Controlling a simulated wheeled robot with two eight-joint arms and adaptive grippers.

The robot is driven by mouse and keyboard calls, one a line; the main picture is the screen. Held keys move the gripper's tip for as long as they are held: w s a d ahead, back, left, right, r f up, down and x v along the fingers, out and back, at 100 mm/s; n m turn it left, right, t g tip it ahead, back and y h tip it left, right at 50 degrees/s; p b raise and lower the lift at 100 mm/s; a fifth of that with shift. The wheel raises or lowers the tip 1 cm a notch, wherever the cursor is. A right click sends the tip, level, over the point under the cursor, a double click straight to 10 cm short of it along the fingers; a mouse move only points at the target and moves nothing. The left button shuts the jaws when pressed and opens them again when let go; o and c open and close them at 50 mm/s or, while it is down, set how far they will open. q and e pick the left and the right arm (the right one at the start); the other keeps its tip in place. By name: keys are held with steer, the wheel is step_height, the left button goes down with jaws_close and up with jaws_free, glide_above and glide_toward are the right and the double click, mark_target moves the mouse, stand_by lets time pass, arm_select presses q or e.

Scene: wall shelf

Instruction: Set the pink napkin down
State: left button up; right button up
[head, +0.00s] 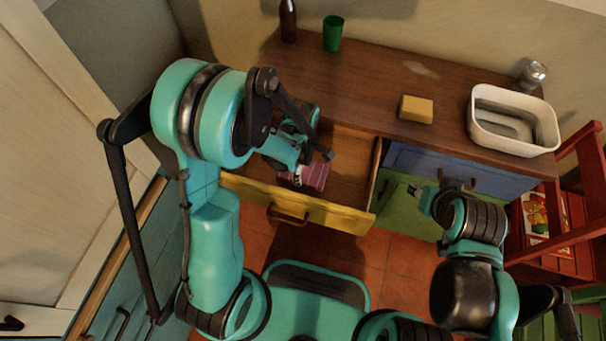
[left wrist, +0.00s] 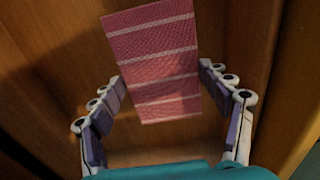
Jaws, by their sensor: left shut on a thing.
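The pink napkin (head: 314,178), with pale stripes, is in or just above the open yellow-fronted drawer (head: 340,218). My left gripper (head: 299,172) reaches down into the drawer opening and is shut on the napkin. In the left wrist view, the napkin (left wrist: 158,65) lies between the two fingers (left wrist: 163,90) and sticks out beyond them, over brown wood. I cannot tell if it touches the drawer floor. The arm hides part of the drawer's left side.
The wooden top (head: 365,95) holds a brown bottle (head: 288,20), a green cup (head: 333,34), a yellow block (head: 416,109), a white tub (head: 485,143) and a metal can (head: 531,75). A blue drawer (head: 415,163) beside the open one is shut. A red chair (head: 580,205) stands at the right.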

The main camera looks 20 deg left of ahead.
mark_target(303, 170)
arm_select(q)
step_height(303, 170, down, 4)
steer(key=shift+r+b, duration=0.1)
steer(key=shift+b, duration=0.95)
steer(key=o, duration=1)
steer(key=shift+o, duration=0.2)
